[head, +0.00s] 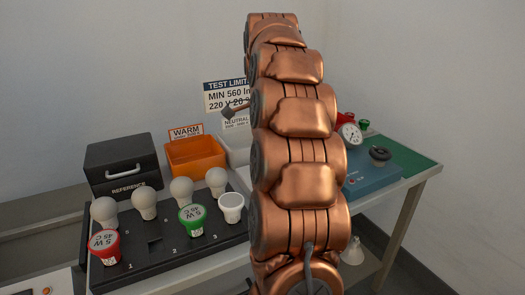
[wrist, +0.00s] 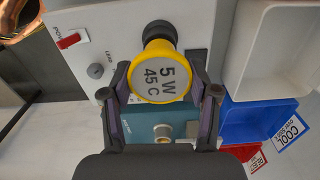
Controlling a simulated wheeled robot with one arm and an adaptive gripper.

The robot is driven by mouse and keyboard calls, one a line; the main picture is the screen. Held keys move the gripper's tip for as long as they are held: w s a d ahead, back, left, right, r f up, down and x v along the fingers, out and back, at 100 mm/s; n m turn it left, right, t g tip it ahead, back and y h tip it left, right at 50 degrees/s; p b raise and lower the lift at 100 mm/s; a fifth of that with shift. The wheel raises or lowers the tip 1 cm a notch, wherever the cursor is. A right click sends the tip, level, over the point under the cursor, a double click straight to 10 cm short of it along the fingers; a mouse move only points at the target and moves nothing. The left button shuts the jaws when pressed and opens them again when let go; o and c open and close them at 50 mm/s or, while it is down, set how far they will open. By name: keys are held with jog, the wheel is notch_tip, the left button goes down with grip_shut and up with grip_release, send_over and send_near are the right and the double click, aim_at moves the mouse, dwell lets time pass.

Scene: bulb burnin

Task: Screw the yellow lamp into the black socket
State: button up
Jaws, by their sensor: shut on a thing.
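The yellow lamp (wrist: 157,78), with "5 W 45 C" on its round face, is in my gripper (wrist: 160,88) in the wrist view. The two dark fingers are shut on its left and right sides. The black socket (wrist: 159,31) shows partly just beyond the lamp, on a pale panel. The lamp overlaps its near edge, and I cannot tell whether the two touch or the lamp is seated. In the head view my copper arm hides the gripper and the yellow lamp.
The pale panel (wrist: 105,40) has a red switch and a knob. White (wrist: 280,55) and blue (wrist: 255,118) bins stand to its right. In the head view a black tray (head: 165,255) holds several lamps, near an orange bin (head: 196,156). A teal box (head: 372,180) stands right of my arm.

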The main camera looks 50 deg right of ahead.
jog(key=m+b, duration=0.1)
jog(key=m, duration=0.4)
jog(key=o, duration=1)
jog(key=shift+o, duration=0.2)
